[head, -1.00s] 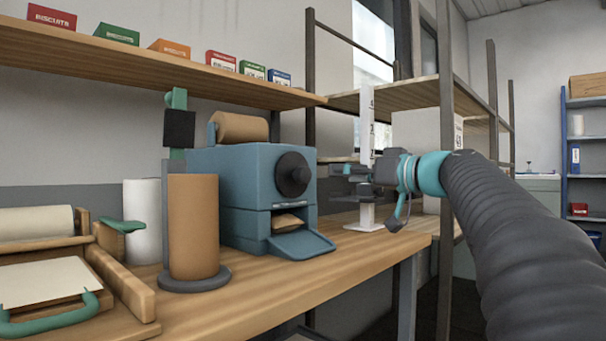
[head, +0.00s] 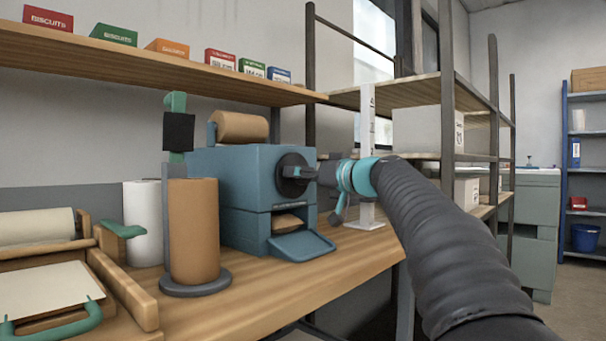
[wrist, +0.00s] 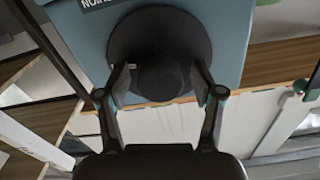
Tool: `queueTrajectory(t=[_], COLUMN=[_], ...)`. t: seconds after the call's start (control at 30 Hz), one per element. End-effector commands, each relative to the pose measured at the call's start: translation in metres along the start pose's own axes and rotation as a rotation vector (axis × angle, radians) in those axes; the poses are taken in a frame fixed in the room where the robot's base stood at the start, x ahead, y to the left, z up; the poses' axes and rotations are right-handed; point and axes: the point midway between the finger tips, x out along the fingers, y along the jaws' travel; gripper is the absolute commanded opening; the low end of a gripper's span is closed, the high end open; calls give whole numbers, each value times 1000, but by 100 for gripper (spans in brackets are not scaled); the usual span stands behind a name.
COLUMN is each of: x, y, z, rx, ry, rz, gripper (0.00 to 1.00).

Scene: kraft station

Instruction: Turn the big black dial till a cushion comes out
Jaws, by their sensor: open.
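The blue cushion machine (head: 232,190) stands on the wooden bench with a brown paper roll on top. Its big black dial (head: 293,172) is on the front face; in the wrist view the dial (wrist: 160,45) shows as a dark disc with a round knob. My gripper (head: 303,172) is at the dial. In the wrist view its two fingers (wrist: 162,88) are spread, one on each side of the knob; I cannot tell whether they touch it. A brown paper cushion (head: 287,223) shows in the slot below the dial, above the blue chute (head: 302,246).
A brown paper roll on a stand (head: 194,235) and a white roll (head: 143,222) stand left of the machine. A shelf (head: 150,68) with several small boxes hangs above. A white upright scale (head: 367,190) stands behind my wrist. Metal shelving is at the right.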

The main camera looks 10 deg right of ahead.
Motion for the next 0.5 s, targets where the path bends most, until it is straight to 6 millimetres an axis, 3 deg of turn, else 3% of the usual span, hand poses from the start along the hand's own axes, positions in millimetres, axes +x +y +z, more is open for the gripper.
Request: queueTrajectory(t=[0.17,0.4,0.5], x=[0,0,0], y=[0,0,0], z=[0,0,0], rx=[0,0,1], ry=[0,0,0], rz=[0,0,0], gripper=[65,8,8])
